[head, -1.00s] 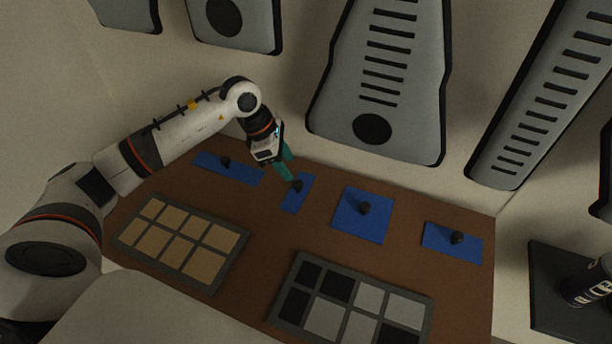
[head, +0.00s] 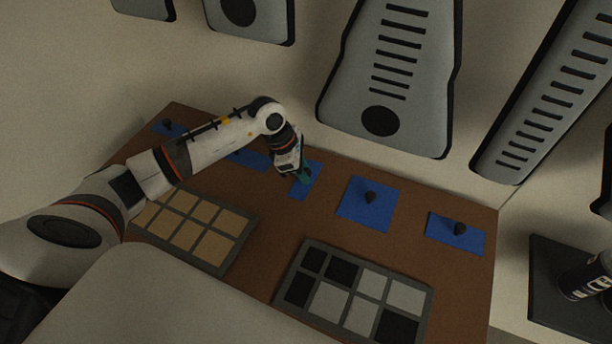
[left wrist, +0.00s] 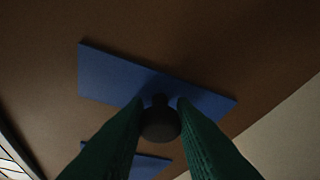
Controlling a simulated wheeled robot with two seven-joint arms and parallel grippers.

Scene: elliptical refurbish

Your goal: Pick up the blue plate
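Several flat blue plates with black knobs lie in a row on the brown table. My left gripper (head: 304,176) is down at the narrow blue plate (head: 304,190) in the middle of the row. In the left wrist view, its green fingers (left wrist: 160,105) stand on both sides of the black knob (left wrist: 160,125), above that blue plate (left wrist: 115,80). The gap between finger and knob is too small to tell whether they grip it. The plate appears to rest on the table. My right gripper is not in view.
To the right lie a square blue plate (head: 350,212) and another blue plate (head: 440,231). To the left are a partly hidden plate (head: 246,158) and a far one (head: 163,130). A tan-square tray (head: 226,240) and a black-and-grey tray (head: 350,285) lie in front. A wall stands behind.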

